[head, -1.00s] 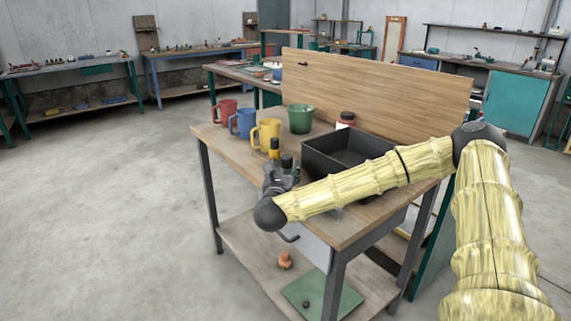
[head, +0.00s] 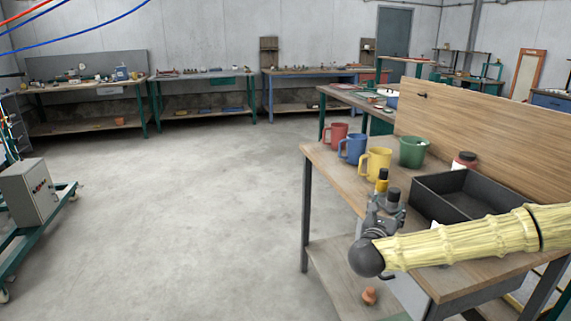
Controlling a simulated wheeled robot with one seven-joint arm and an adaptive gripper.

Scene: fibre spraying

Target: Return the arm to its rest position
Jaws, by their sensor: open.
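My arm, in a pale yellow ribbed sleeve (head: 455,247), reaches in from the right across the front of the wooden workbench (head: 465,272). My gripper (head: 384,206) points away from me, just past the dark wrist, near the bench's left front edge. It is open, and I see nothing held in it. Its fingertips are small and partly hidden. A small yellow and black piece (head: 382,180) shows right at the gripper, and I cannot tell whether they touch.
A red mug (head: 335,134), a blue mug (head: 352,148), a yellow mug (head: 376,163) and a green pot (head: 413,151) stand beyond my gripper. A black tray (head: 470,193) lies right of it. A grey control box (head: 31,192) stands far left. The middle floor is clear.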

